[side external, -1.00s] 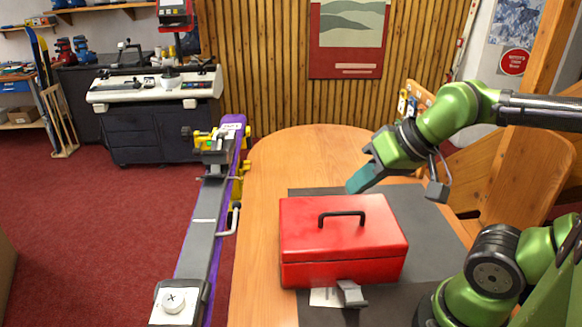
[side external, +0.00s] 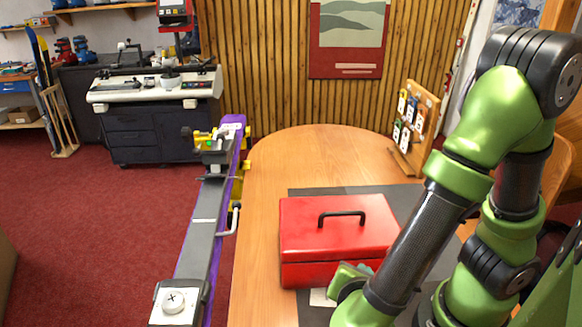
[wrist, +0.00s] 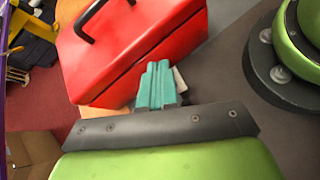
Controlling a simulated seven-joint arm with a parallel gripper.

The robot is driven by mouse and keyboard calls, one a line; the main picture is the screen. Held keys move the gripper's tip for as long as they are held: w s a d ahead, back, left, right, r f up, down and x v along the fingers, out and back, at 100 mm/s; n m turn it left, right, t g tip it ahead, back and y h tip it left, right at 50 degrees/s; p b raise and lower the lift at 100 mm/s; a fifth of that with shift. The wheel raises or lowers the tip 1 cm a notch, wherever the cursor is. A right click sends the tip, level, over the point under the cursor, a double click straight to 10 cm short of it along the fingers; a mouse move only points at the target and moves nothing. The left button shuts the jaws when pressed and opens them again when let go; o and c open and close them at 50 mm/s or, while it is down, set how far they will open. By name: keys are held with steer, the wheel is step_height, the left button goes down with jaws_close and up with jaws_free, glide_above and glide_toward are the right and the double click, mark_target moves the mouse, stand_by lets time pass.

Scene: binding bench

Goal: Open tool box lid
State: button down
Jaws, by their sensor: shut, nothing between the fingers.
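The red tool box (side external: 310,268) stands on a dark mat on the table, with its lid (side external: 305,220) shut. A black handle (side external: 342,215) is on top of the lid. My gripper (side external: 352,272) is low at the front side of the box, partly hidden by my arm. In the wrist view its teal fingers (wrist: 158,78) are together and empty, close to the lower part of the red box (wrist: 155,45). I cannot tell whether they touch it. The grey latch area at the box's front is hidden behind my gripper and arm.
The dark mat (side external: 311,312) lies on the wooden table (side external: 268,175). A ski (side external: 207,210) in a clamp stand runs along the table's left side. A wooden rack with small items (side external: 420,125) stands at the back right. The table behind the box is clear.

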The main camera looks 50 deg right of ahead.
mark_target(328, 240)
steer(key=w+a+r+n+t, duration=0.3)
steer(key=w+n+t, duration=0.1)
steer(key=n+t, duration=0.25)
steer(key=shift+h, duration=0.5)
steer(key=x, duration=0.9)
steer(key=shift+d, duration=0.5)
steer(key=shift+w+r+g, duration=0.1)
steer(key=shift+r+g, duration=0.05)
steer(key=shift+g, duration=0.1)
steer(key=shift+d+r, duration=0.15)
steer(key=shift+r, duration=0.1)
